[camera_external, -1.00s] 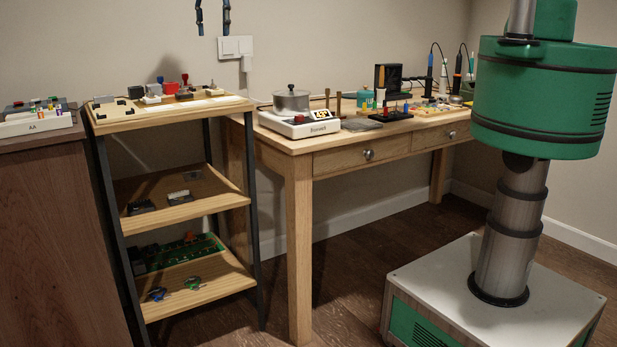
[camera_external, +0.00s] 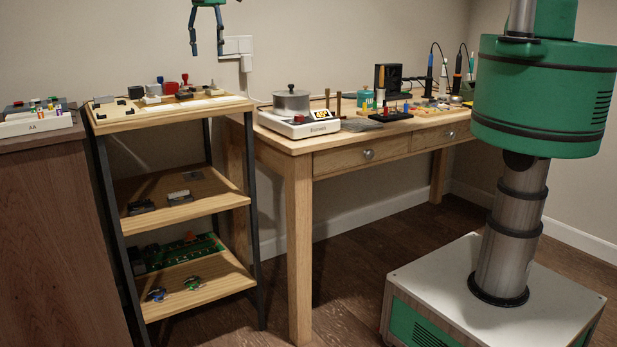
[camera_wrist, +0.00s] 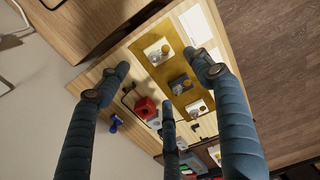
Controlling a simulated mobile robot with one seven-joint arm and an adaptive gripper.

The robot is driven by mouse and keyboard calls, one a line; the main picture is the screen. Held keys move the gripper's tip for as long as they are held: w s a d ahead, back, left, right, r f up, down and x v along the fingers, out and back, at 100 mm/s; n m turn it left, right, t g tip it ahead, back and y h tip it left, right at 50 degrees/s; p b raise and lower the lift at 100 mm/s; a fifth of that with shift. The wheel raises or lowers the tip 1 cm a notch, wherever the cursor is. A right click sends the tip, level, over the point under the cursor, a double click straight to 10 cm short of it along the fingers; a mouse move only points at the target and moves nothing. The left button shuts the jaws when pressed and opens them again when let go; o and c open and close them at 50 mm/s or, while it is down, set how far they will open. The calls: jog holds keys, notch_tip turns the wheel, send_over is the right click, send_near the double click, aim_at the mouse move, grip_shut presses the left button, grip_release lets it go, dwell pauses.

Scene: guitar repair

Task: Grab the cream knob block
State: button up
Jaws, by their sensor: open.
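A cream block with a brass-coloured knob (camera_wrist: 157,50) sits on a mustard mat (camera_wrist: 176,69) in the wrist view. It appears to be the cream block at the right end of the shelf top in the external view (camera_external: 212,88). A second pale block with a knob (camera_wrist: 197,108) and a darker knob block (camera_wrist: 181,84) share the mat. My gripper (camera_external: 207,50) hangs above the shelf, fingers pointing down, open and empty. In the wrist view my gripper (camera_wrist: 161,80) has its fingers spread around the view of the blocks, touching none that I can tell.
A red block (camera_wrist: 146,108) and a blue item (camera_wrist: 115,122) stand beside the mat. The shelf top (camera_external: 150,120) is crowded at its left. The desk (camera_external: 295,147) with a scale and pot (camera_external: 292,104) stands close on the right.

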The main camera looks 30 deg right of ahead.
send_over(215, 89)
jog(key=shift+a+f, duration=0.15)
jog(key=shift+f, duration=2.75)
jog(key=shift+f, duration=0.15)
jog(key=shift+f, duration=2.5)
jog(key=c, duration=1.3)
